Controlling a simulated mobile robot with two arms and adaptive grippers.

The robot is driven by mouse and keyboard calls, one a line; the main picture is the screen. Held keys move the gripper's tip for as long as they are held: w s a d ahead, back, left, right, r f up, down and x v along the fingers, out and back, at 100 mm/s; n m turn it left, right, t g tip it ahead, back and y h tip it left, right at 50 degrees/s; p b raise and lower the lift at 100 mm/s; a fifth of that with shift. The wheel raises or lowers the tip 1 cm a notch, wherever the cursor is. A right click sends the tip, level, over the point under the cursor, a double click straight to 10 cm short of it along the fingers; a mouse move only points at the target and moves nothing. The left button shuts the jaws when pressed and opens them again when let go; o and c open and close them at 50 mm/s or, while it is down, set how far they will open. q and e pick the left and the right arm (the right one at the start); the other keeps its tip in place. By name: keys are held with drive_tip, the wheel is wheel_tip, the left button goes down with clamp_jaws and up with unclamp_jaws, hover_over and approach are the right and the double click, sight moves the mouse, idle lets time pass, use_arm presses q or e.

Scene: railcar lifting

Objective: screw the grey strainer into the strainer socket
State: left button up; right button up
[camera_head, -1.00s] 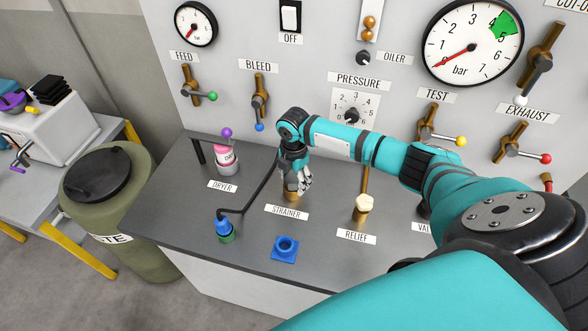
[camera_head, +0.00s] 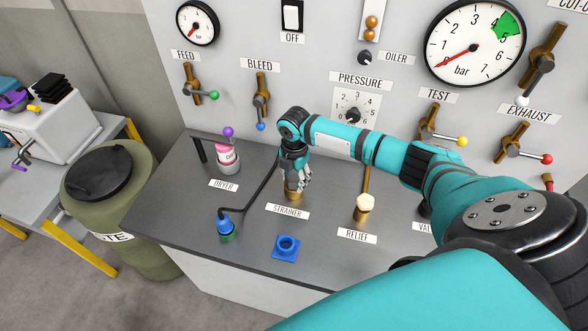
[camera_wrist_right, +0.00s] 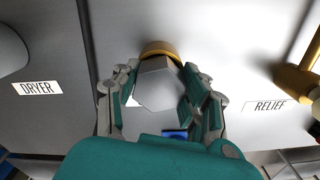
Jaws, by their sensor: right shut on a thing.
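My right gripper (camera_head: 297,180) points down over the brass strainer socket (camera_head: 292,195), behind the STRAINER label (camera_head: 288,211). In the right wrist view its fingers (camera_wrist_right: 160,95) are shut on the grey strainer (camera_wrist_right: 160,85), which shows a hexagonal top. The brass rim of the socket (camera_wrist_right: 160,46) shows just beyond the strainer. The strainer is at the socket, but the fingers hide how deep it sits. In the head view the gripper mostly hides the strainer. My left gripper is not in view.
A blue square holder (camera_head: 286,248) lies in front. The relief valve (camera_head: 364,207) stands to the right. The panel with gauges and levers rises behind.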

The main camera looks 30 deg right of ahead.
drive_tip(key=shift+s+m, duration=0.15)
drive_tip(key=shift+m, duration=0.35)
drive_tip(key=m, duration=0.5)
drive_tip(key=shift+f, duration=0.15)
drive_tip(key=m, duration=0.3)
drive_tip(key=shift+s, duration=0.1)
drive_tip(key=m, duration=0.5)
drive_tip(key=o, duration=1)
drive_tip(key=shift+d, duration=0.1)
